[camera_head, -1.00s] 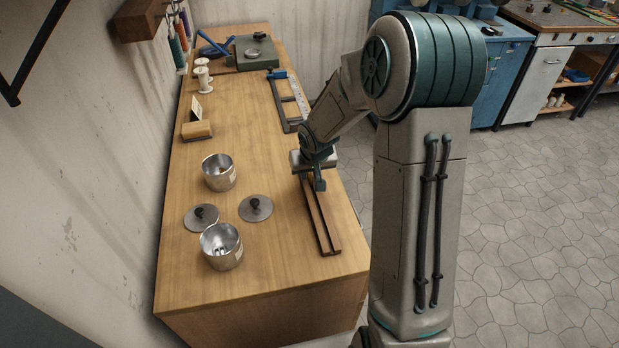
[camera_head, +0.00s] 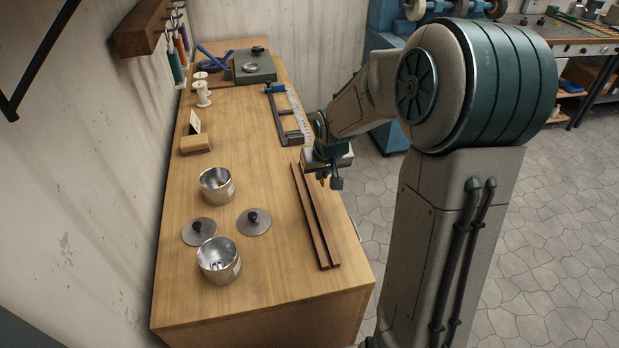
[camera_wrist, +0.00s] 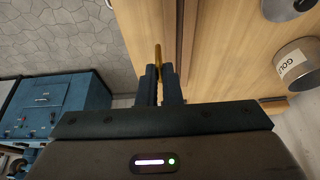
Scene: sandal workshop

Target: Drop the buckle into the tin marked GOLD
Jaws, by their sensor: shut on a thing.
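My gripper (camera_wrist: 159,76) is shut on the buckle (camera_wrist: 157,57), a thin gold-coloured piece standing out beyond the fingertips in the wrist view. In the head view my gripper (camera_head: 330,183) hangs by the bench's right edge, beside the wooden rail; the buckle is too small to make out there. The tin marked GOLD (camera_wrist: 297,66) is at the right of the wrist view, its label partly cut off. From the layout it matches the farther open tin (camera_head: 216,187) in the head view, left of my gripper, where no label shows.
A second open tin (camera_head: 218,262) with small pieces inside stands nearer. Two knobbed lids (camera_head: 200,232) (camera_head: 254,222) lie flat between the tins. A long wooden rail (camera_head: 316,220) lies along the bench's right side. A wooden block with a card (camera_head: 196,145) stands behind.

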